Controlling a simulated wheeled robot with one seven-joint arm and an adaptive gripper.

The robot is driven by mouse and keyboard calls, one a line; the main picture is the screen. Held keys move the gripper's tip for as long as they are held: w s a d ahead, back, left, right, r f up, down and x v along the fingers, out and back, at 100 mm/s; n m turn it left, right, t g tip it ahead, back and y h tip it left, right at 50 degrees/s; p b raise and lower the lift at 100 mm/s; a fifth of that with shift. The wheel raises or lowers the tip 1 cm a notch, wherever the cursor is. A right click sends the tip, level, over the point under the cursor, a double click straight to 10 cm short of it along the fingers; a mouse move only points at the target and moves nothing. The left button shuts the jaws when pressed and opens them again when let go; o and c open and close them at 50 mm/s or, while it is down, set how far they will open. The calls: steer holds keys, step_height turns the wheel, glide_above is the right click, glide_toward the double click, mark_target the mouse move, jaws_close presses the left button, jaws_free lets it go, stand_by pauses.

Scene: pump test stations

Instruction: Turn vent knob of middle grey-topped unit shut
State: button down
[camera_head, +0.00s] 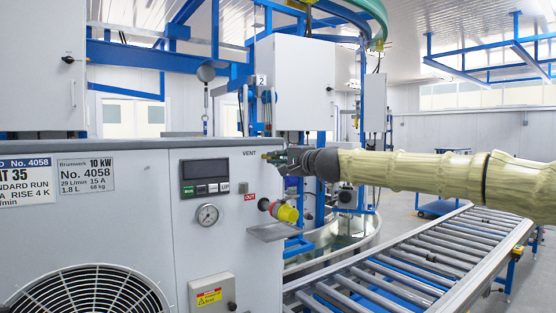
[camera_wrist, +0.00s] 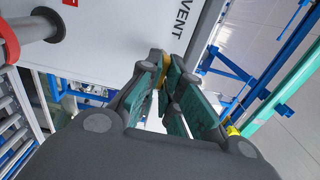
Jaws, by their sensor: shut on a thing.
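The grey-topped unit (camera_head: 190,245) is a white cabinet with a grey top edge, filling the left and centre of the head view. Its VENT label is near the upper right corner of the front. My gripper (camera_head: 275,156) is at that corner, just right of the label, reaching in from the right. In the wrist view my gripper (camera_wrist: 170,75) has its dark fingers with green pads closed around the vent knob beside the VENT lettering. The knob is mostly hidden by the fingers, so its turned position cannot be told.
Below my gripper, a red and yellow fitting (camera_head: 284,211) sticks out of the unit above a small metal shelf (camera_head: 280,232). A display panel (camera_head: 204,177) and a gauge (camera_head: 207,214) are on the front. A roller conveyor (camera_head: 410,262) runs at the right.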

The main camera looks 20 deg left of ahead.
steer(key=c, duration=1.6)
jaws_free()
steer(key=shift+d, duration=0.15)
steer(key=v, duration=1.2)
steer(key=shift+f, duration=0.1)
